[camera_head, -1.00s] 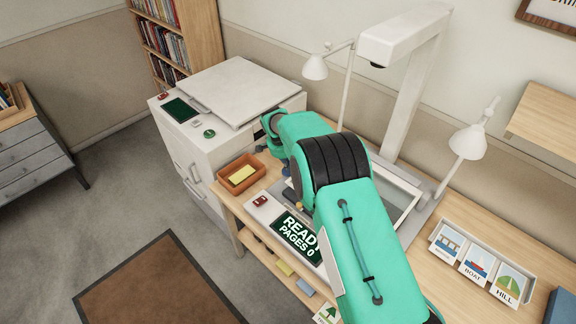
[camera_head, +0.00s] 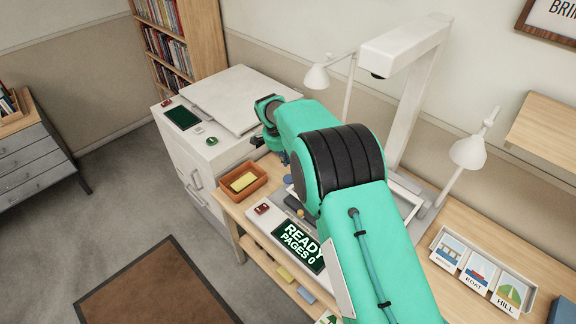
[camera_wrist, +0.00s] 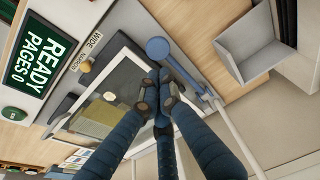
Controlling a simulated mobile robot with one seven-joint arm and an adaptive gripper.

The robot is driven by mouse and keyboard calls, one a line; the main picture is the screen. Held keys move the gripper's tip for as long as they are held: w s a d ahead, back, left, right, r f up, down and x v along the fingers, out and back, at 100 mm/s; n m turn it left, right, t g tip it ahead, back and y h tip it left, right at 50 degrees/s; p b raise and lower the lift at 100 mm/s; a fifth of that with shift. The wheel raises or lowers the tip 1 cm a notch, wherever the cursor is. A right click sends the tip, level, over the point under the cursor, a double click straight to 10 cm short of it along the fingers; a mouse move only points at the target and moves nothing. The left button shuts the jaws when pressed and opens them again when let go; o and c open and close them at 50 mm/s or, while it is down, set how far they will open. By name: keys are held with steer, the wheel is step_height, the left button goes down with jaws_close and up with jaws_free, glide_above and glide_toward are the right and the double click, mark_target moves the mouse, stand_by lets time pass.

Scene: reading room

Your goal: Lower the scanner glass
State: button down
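The scanner glass shows in the wrist view as a pale-framed clear pane (camera_wrist: 118,72), partly hidden by my fingers. A blue round knob and bar (camera_wrist: 158,48) lies at its edge, just beyond my fingertips. My gripper (camera_wrist: 160,92) has its blue fingers drawn together with grey tips close to each other. I see nothing held between them, and they look apart from the blue knob. In the head view my arm covers most of the scanner and the gripper; only the pale frame's right side (camera_head: 408,205) shows. The glass's exact tilt is unclear.
The control panel (camera_head: 297,243) reads READY, PAGES 0. An orange tray (camera_head: 262,187) with a yellow block sits left of it. A white cabinet (camera_head: 183,152) stands behind. The overhead camera post (camera_head: 411,110), lamps (camera_head: 468,150) and a card rack (camera_head: 527,290) bound the work area.

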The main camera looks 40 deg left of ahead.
steer(key=shift+s+v, duration=0.15)
steer(key=shift+v, duration=0.8)
steer(key=shift+s+v, duration=0.1)
steer(key=shift+v, duration=0.85)
steer(key=shift+d, duration=0.1)
